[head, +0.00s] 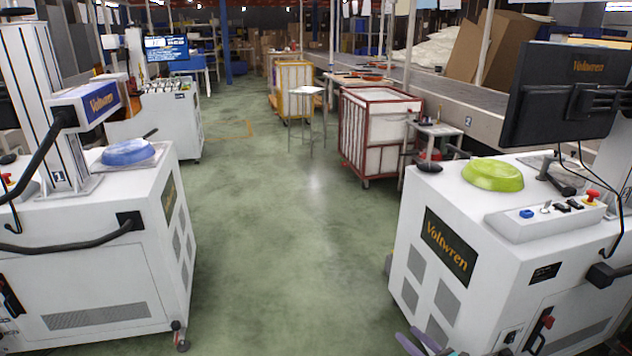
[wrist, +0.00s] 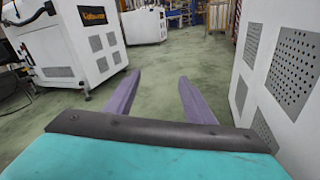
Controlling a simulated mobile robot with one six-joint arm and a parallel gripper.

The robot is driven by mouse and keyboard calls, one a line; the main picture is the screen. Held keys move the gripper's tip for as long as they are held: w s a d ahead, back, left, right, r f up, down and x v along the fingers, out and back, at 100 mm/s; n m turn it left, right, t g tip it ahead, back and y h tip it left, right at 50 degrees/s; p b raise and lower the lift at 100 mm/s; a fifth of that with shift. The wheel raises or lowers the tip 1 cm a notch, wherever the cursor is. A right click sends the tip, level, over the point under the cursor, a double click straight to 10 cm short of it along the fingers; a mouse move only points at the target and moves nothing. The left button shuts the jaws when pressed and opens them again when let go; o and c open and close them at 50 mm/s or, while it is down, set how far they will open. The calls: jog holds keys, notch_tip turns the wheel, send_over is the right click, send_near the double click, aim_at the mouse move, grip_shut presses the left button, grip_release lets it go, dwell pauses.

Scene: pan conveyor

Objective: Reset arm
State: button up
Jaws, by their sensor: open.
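My gripper (wrist: 158,92) shows in the wrist view with its two purple fingers apart and nothing between them. Behind the fingers are a dark bar and a teal body. In the head view my gripper (head: 424,343) shows only in part at the bottom edge, low in front of the right white machine (head: 452,287). The rest of the arm is not visible there. In the wrist view the fingers point out over the green floor, with a white vented cabinet (wrist: 277,75) close on the right.
A left white machine (head: 85,268) holds a blue pan (head: 128,152). A green pan (head: 492,175) rests on the right machine beside a monitor (head: 570,95). Green floor (head: 290,250) lies clear between them. A red-framed cart (head: 372,135) and a conveyor (head: 450,103) stand farther back.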

jog(key=w+a+r+m+h+p, duration=0.1)
jog(key=a+r+m+h+p, duration=0.15)
jog(key=a+m+p, duration=0.25)
jog(key=w+a+r+m+h+p, duration=0.1)
jog(key=w+a+m+h+p, duration=0.1)
jog(key=a+m+h+p, duration=0.3)
jog(key=s+f+m+g+h+p, duration=0.1)
jog(key=s+f+m+g+p, duration=0.2)
jog(key=s+m, duration=0.4)
jog(key=s+f+m+g+h+p, duration=0.1)
jog(key=s+f+m+g, duration=0.2)
jog(key=s+m+g, duration=0.45)
jog(key=s+f+m+g+h+p, duration=0.25)
jog(key=s+m, duration=0.25)
jog(key=s, duration=0.4)
jog(key=s+a+r+m+g+y, duration=0.1)
jog(key=s+a+m+g, duration=0.1)
jog(key=s+m, duration=0.3)
jog(key=s+a+r+m+g+y, duration=0.1)
jog(key=s+m+g, duration=0.4)
jog(key=s, duration=0.7)
jog(key=shift+s+a+r, duration=0.15)
jog(key=shift+a+r, duration=0.1)
jog(key=shift+a, duration=0.2)
jog(key=shift+c, duration=0.2)
